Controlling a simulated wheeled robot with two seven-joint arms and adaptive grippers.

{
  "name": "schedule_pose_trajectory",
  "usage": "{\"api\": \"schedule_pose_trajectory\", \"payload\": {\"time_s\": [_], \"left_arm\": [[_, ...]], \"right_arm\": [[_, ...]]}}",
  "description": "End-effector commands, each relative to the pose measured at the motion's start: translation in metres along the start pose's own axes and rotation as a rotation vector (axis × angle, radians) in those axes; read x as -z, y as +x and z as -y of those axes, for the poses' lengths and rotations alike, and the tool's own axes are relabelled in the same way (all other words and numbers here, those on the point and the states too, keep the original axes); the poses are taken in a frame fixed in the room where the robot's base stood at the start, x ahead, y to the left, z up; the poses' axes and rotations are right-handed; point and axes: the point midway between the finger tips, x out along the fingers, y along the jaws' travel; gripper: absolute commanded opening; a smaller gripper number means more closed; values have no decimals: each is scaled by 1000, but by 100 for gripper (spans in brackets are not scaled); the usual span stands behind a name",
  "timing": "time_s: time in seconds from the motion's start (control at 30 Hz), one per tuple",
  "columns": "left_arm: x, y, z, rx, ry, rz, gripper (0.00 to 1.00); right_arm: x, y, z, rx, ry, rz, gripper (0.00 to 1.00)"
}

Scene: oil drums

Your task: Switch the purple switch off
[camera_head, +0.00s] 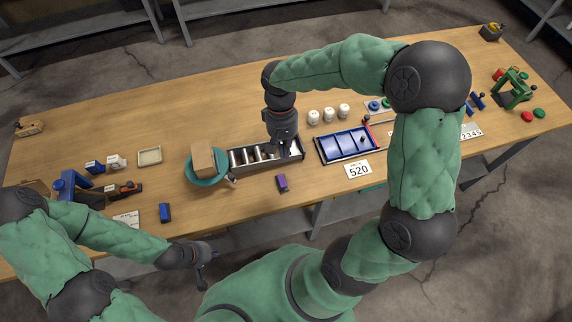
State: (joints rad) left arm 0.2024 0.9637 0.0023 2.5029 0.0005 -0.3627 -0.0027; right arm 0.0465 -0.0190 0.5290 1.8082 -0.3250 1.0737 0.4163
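The purple switch (282,183) is a small dark block with a purple face, on the table near its front edge, right of centre. Whether it is on or off is too small to tell. My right gripper (281,150) points down over the slotted metal tray, behind the purple switch and apart from it. Its fingers are dark and small, so its opening cannot be told. My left gripper (201,278) hangs in front of the table's front edge, left of the purple switch and away from it. Its opening is also unclear.
The slotted tray (239,158) lies behind the purple switch; a teal bowl (192,179) holding a brown block is to its left. A blue compartment tray (362,143) and a "520" card (357,169) are to the right. A blue switch (165,213) sits further left.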

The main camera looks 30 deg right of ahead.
Motion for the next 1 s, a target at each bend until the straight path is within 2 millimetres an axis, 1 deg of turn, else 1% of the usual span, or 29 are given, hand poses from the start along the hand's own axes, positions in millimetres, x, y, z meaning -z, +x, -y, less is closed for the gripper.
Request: {"api": "schedule_pose_trajectory", "payload": {"time_s": [0.03, 0.1, 0.17, 0.23, 0.37, 0.6, 0.8, 1.0], "left_arm": [[0, 0, 0, 0, 0, 1, 0], [0, 0, 0, 0, 0, 1, 0], [0, 1, 0, 0, 0, 1, 0], [0, 3, 1, 0, 0, 1, 0], [0, 7, 3, 0, 0, 1, 0], [0, 17, 6, 0, 0, 1, 0], [0, 24, 9, 0, 0, 1, 0], [1, 29, 10, 0, 0, 1, 0]], "right_arm": [[-2, -4, -2, -6, 4, 1, 0], [-2, -5, -4, -11, 8, 3, 0], [-3, -2, -4, -13, 8, 5, 0], [-3, 6, -4, -14, 8, 7, 0], [-3, 28, -5, -14, 8, 8, 0], [-3, 73, -5, -13, 7, 8, 0], [-3, 107, -5, -12, 8, 6, 0], [-3, 128, -5, -11, 7, 6, 0]]}}
